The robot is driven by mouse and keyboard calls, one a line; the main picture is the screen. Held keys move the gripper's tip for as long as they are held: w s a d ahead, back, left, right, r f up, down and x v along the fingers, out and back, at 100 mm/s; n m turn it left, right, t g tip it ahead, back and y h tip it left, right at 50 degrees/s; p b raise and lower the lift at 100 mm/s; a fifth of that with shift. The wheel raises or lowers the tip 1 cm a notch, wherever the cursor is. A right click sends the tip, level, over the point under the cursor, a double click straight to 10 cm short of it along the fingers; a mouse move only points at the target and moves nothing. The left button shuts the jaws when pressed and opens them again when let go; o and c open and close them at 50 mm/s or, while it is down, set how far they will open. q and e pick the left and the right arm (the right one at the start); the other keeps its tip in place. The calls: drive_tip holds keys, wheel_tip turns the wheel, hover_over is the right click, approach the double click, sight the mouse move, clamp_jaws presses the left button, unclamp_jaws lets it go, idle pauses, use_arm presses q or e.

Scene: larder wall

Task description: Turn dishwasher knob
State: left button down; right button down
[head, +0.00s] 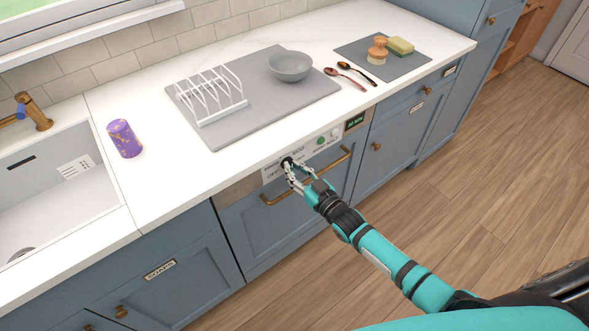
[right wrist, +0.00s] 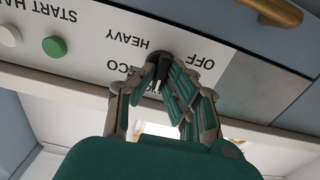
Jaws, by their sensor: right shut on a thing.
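The dishwasher knob (head: 287,162) is small and dark, at the left part of the white control panel (head: 312,145) under the counter edge. My right gripper (head: 291,168) reaches it from the lower right and is shut on it. In the right wrist view the fingertips of my right gripper (right wrist: 160,76) close around the black knob (right wrist: 158,58). Printed words OFF, HEAVY and part of ECO surround the knob; the fingers hide some lettering and most of the pointer. My left gripper is not in view.
The brass dishwasher handle (head: 333,162) runs just below the panel. A green button (head: 321,140) and a lit display (head: 355,122) lie to the knob's right. On the counter are a purple tumbler (head: 124,139), a rack (head: 210,98) and a grey bowl (head: 290,67).

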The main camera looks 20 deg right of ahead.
drive_tip(key=shift+f, duration=0.15)
drive_tip(key=c, duration=1.4)
unclamp_jaws()
drive_tip(key=shift+o, duration=0.2)
drive_tip(key=v, duration=1.2)
drive_tip(key=s+d+f+m+g+h, duration=0.15)
drive_tip(key=s+f, duration=0.25)
drive_tip(key=f, duration=0.5)
drive_tip(key=s+d+f+g+h, duration=0.2)
drive_tip(key=s+f+g, duration=0.15)
drive_tip(key=f, duration=0.45)
drive_tip(key=s+d+f+g+h, duration=0.15)
drive_tip(key=s+f, duration=0.25)
drive_tip(key=f, duration=0.5)
drive_tip(key=s+a+f+g, duration=0.1)
drive_tip(key=s+f+g, duration=0.2)
drive_tip(key=s, duration=0.6)
drive_tip(key=s+a+f+g, duration=0.1)
drive_tip(key=s+f+g, duration=0.2)
drive_tip(key=s+f, duration=0.4)
drive_tip(key=s+f+g+h, duration=0.1)
drive_tip(key=s+f+g, duration=0.2)
drive_tip(key=s, duration=0.9)
wheel_tip(320, 180, down, 3)
drive_tip(key=shift+a+r, duration=0.1)
drive_tip(key=shift+a, duration=0.3)
